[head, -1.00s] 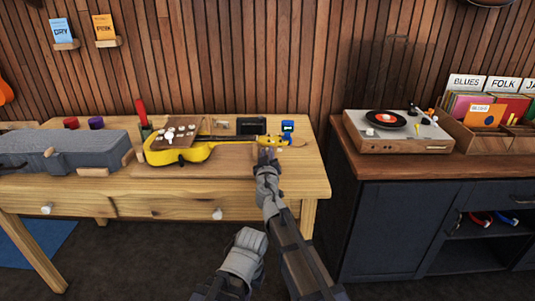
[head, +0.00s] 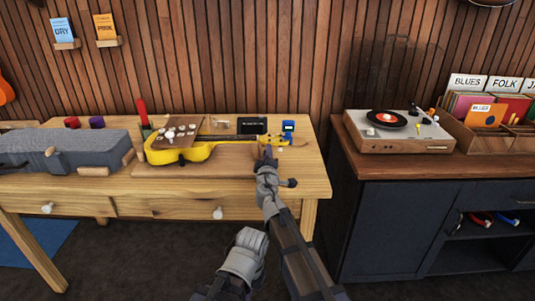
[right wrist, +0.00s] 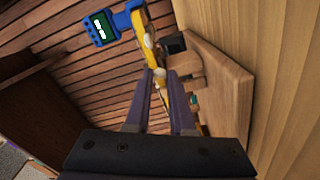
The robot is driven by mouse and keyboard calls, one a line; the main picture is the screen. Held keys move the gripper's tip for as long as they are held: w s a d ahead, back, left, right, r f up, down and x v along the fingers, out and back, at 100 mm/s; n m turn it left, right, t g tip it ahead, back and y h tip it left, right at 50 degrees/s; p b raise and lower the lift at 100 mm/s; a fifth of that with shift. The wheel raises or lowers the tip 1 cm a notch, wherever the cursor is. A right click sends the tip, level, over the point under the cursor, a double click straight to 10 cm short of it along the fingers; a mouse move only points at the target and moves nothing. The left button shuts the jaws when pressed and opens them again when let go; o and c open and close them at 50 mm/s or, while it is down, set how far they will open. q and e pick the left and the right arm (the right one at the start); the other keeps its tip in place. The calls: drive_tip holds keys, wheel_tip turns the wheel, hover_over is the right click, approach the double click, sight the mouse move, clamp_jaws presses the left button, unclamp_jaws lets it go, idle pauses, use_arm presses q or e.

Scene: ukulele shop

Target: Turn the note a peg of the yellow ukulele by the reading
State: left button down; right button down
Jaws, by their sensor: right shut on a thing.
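The yellow ukulele (head: 185,153) lies on the wooden bench, its neck pointing right. In the right wrist view its yellow headstock (right wrist: 148,45) runs up from the fingertips. A blue clip-on tuner (head: 288,127) stands at the headstock; in the right wrist view its dark screen (right wrist: 103,25) has pale marks too small to read. My right gripper (head: 265,153) is at the near side of the headstock, shut on a small cream peg (right wrist: 160,73). I cannot read which note the peg carries. Part of my left arm shows low in the head view, without its fingers.
A grey case (head: 65,148) lies at the bench's left. A small dark display (head: 252,125) with pale text stands behind the neck. A turntable (head: 395,130) and record crates sit on the dark cabinet at right. The bench's front right corner is clear.

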drive_tip(key=shift+n, duration=0.4)
drive_tip(key=c, duration=1)
unclamp_jaws()
drive_tip(key=shift+c, duration=0.2)
drive_tip(key=shift+s, duration=0.15)
